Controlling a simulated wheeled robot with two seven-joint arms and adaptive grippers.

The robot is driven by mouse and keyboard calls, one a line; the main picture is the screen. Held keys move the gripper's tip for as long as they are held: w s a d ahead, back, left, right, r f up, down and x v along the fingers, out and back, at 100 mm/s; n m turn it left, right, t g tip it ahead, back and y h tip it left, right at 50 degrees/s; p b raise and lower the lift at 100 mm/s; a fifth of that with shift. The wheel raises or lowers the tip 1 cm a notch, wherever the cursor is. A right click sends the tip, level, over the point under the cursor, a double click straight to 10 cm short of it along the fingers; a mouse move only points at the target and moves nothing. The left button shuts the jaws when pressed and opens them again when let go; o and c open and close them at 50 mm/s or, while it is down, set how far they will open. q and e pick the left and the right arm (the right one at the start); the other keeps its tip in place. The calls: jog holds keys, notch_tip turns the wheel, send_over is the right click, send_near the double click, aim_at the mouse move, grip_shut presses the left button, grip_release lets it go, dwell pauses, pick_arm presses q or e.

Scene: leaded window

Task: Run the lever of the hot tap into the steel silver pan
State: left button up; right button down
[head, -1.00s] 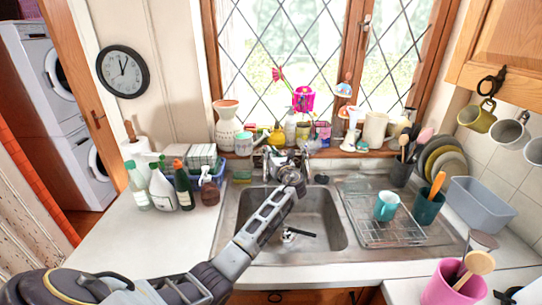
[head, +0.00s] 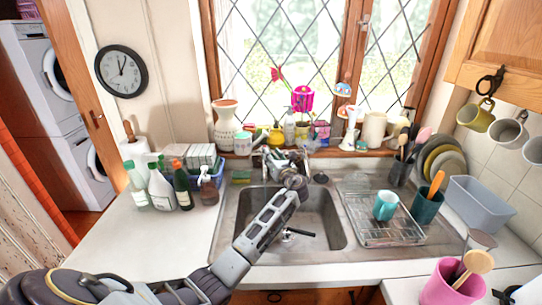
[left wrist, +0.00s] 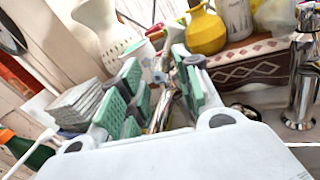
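The tap is a chrome fitting behind the sink. It shows in the left wrist view as a shiny chrome piece (left wrist: 164,105) between my fingers. My left gripper (head: 277,158) reaches over the sink to the tap. Its green-padded fingers (left wrist: 160,92) are apart, one on each side of the chrome; I cannot tell whether they touch it. My wrist hides much of the tap in the head view. A small silver object with a black handle (head: 300,233) lies in the steel sink basin (head: 325,215); I cannot tell if it is the pan. My right gripper is out of view.
Bottles (head: 160,188) stand left of the sink. A patterned vase (head: 225,122) and a yellow pot (left wrist: 206,32) sit on the windowsill close behind the tap. A wire rack (head: 385,232) with a teal mug (head: 386,205) is to the right. The left counter front (head: 140,240) is clear.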

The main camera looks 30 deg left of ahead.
pick_arm(q)
jog(key=v, duration=1)
dwell(2.9)
